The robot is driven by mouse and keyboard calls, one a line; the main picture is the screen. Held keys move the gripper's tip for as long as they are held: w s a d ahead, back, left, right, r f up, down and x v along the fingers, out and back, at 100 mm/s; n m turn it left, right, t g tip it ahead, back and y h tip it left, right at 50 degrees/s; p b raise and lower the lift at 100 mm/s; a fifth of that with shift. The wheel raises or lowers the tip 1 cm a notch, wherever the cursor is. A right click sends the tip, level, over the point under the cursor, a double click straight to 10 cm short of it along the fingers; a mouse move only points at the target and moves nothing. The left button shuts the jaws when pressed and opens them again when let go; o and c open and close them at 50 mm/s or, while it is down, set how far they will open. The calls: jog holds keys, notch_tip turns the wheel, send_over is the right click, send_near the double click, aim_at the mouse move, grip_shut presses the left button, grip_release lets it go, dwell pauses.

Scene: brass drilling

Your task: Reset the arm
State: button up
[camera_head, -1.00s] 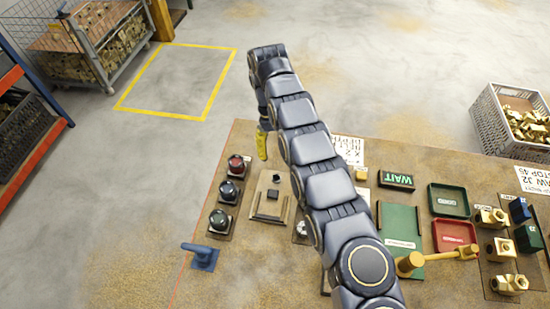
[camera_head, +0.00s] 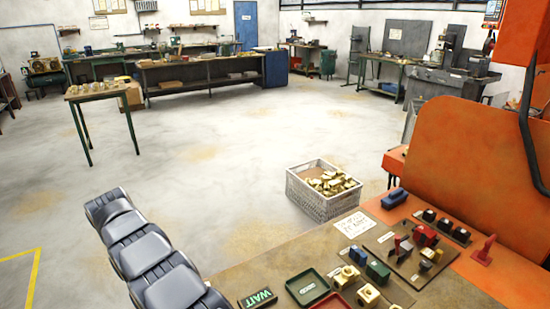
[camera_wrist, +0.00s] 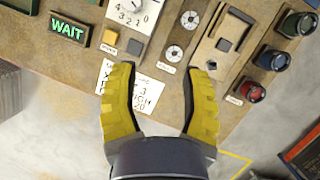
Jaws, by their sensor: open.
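In the wrist view my gripper (camera_wrist: 160,100) shows two yellow ridged fingers spread apart, with nothing between them. It is above the near part of the board (camera_wrist: 75,15), over a white card with writing (camera_wrist: 118,85) that the left finger partly covers. In the head view only segments of my arm show at the lower left; my gripper is outside that picture. The board's WAIT sign (camera_head: 257,299) glows green at the bottom of the head view, and it also shows in the wrist view (camera_wrist: 68,29).
A crate of brass parts (camera_head: 322,208) stands on the floor beyond the board. Green (camera_head: 307,287) and red (camera_head: 330,302) trays and coloured fixtures lie on the board. An orange machine (camera_head: 468,165) blocks the right. Red (camera_wrist: 252,91) and blue (camera_wrist: 272,59) buttons line the wrist view's right.

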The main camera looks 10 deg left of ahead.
jog(key=w+d+r+m, duration=0.2)
jog(key=d+r, duration=0.2)
jog(key=d, duration=0.2)
jog(key=w+d+r+m, duration=0.1)
jog(key=w+d+r, duration=0.25)
jog(key=d, duration=0.25)
jog(key=s+d+r+m+y, duration=0.1)
jog(key=s+d+r+m, duration=0.15)
jog(key=d, duration=0.45)
jog(key=s+d+r+m+y, duration=0.1)
jog(key=d+r+m, duration=0.15)
jog(key=d, duration=0.45)
jog(key=s+d+m+y, duration=0.1)
jog(key=s+d+m, duration=0.1)
jog(key=s+d, duration=0.4)
jog(key=s+d+m+y, duration=0.1)
jog(key=s+d, duration=0.6)
jog(key=s, duration=0.7)
jog(key=shift+s+f+m+g, duration=0.2)
jog(key=shift+f+m+g, duration=0.1)
jog(key=shift+m, duration=0.4)
